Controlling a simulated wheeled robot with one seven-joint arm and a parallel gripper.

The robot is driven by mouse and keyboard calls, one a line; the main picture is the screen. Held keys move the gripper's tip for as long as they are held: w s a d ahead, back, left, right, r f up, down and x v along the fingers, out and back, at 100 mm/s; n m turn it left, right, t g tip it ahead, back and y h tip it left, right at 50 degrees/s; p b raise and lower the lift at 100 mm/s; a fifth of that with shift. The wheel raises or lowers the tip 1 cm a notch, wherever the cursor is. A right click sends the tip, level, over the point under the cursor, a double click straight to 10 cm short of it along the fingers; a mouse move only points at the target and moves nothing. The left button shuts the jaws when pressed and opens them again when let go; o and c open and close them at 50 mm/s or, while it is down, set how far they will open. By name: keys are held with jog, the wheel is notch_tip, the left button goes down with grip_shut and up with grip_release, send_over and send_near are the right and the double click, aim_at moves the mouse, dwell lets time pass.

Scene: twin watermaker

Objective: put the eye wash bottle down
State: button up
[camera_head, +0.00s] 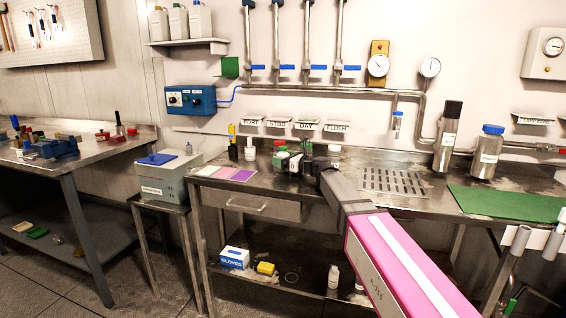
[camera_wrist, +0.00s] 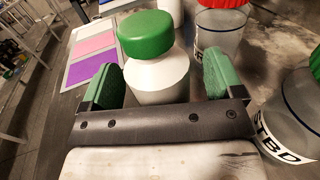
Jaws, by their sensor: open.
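The white bottle with a green cap, which I take to be the eye wash bottle (camera_wrist: 158,75), appears upright in the wrist view. My gripper (camera_wrist: 160,82) is open around it, with a green-padded finger on each side and a visible gap between each finger and the bottle. The bottle's base is hidden behind the gripper's dark crossbar. In the head view my gripper (camera_head: 300,158) is over the steel bench (camera_head: 400,205), behind the drawer, and the bottle is hard to make out among the small containers there.
A clear jar with a red lid (camera_wrist: 222,30) stands close behind and to the right of the bottle. Another jar, labelled STBD (camera_wrist: 285,130), is at the right. White, pink and purple mats (camera_wrist: 95,62) lie to the left. A green mat (camera_head: 505,203) lies far right.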

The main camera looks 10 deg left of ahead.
jog(key=shift+w+a, duration=0.1)
jog(key=shift+a, duration=0.15)
jog(key=c, duration=1.2)
jog(key=shift+r, duration=0.15)
